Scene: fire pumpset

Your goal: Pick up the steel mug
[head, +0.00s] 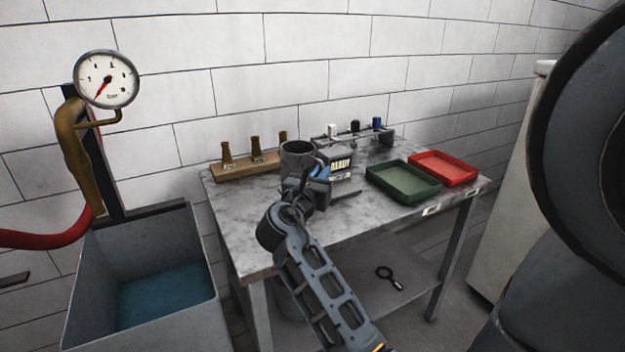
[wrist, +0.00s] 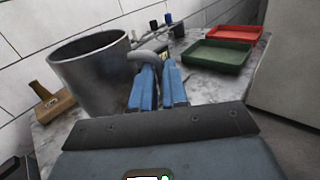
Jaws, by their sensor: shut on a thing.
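The steel mug (head: 297,158) is a grey metal cup, upright, above the grey marbled table near its middle. In the wrist view the mug (wrist: 92,75) is large on the left, with its open rim up and its handle (wrist: 145,59) toward the right. My gripper (wrist: 160,75) has its blue fingers closed together at the handle, shut on the mug. In the head view my gripper (head: 318,170) is just right of the mug and covers part of it. I cannot tell whether the mug's base touches the tabletop.
A green tray (head: 403,181) and a red tray (head: 443,167) sit on the table's (head: 240,235) right. A wooden block with brass nozzles (head: 247,166) stands behind left. A READY sign (head: 340,165) and a rack (head: 354,136) are behind. A water basin (head: 150,260) stands left.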

